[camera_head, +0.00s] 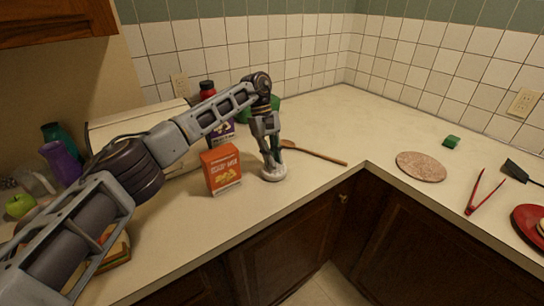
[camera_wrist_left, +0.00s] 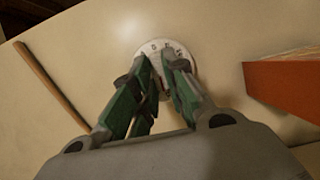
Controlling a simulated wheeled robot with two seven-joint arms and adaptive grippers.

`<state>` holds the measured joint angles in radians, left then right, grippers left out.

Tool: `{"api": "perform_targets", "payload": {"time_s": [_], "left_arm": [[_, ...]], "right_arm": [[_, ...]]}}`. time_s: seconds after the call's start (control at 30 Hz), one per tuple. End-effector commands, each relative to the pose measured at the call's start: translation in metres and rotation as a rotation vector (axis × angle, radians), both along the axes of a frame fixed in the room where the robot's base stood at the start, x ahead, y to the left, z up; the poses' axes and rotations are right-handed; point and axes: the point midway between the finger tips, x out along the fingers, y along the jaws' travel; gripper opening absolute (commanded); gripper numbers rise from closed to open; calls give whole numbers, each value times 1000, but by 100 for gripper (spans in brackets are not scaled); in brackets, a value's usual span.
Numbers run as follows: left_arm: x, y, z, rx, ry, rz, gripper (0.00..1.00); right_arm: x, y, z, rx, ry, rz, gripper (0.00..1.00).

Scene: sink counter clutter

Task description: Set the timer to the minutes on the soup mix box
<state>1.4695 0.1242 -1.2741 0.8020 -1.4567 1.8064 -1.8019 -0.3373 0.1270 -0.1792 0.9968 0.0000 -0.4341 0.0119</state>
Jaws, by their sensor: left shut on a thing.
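The timer (camera_head: 274,173) is a round white dial standing on the counter near its front edge, just right of the soup mix box. My left gripper (camera_head: 271,165) points down onto it and is shut on its knob. In the left wrist view the timer's pale face (camera_wrist_left: 178,47) shows some printed figures beyond the fingertips (camera_wrist_left: 163,62), which hide much of it. The soup mix box (camera_head: 222,169) is orange, upright, with a food picture; its small text is too small to read. It shows as an orange side in the left wrist view (camera_wrist_left: 288,88). My right gripper is not in view.
A wooden spoon (camera_head: 318,155) lies right of the timer. A bread box (camera_head: 135,128), a red-capped bottle (camera_head: 208,90) and a purple vase (camera_head: 62,163) stand behind my left arm. A round board (camera_head: 421,166), green sponge (camera_head: 451,141) and red tongs (camera_head: 484,193) lie on the right counter.

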Motion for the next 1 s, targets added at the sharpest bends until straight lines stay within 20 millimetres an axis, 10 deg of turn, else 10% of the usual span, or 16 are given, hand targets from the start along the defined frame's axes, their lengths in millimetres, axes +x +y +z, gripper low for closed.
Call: {"api": "perform_targets", "payload": {"time_s": [0.53,0.7,1.0], "left_arm": [[0,1,-4,5,4,-24,0],[0,1,-4,5,4,-24,34],[0,0,-2,2,1,-24,36]], "right_arm": [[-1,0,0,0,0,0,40],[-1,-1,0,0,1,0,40],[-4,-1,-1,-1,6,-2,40]]}}
